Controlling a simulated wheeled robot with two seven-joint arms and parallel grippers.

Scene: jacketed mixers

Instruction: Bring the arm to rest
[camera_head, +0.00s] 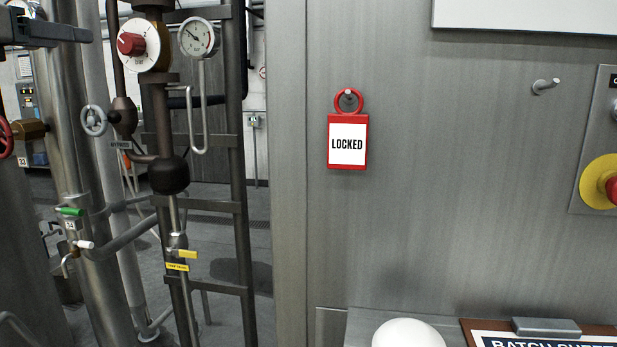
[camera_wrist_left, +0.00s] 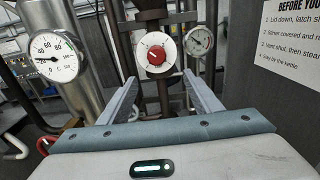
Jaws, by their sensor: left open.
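My left gripper (camera_head: 72,33) shows at the top left edge of the head view, only partly in the picture. In the left wrist view the left gripper (camera_wrist_left: 162,90) has its two grey fingers wide apart with nothing held between them. Beyond the fingers is a white dial with a red knob (camera_wrist_left: 157,55). The same red knob (camera_head: 131,44) is to the right of the gripper in the head view, and the gripper is apart from it. My right gripper is not in view.
A pressure gauge (camera_head: 198,38) and pipework stand beside the knob. A red LOCKED tag (camera_head: 347,140) hangs on a peg on the grey panel (camera_head: 450,220). An empty peg (camera_head: 545,86) and an emergency button (camera_head: 612,188) are farther right. A white dome (camera_head: 408,333) is below.

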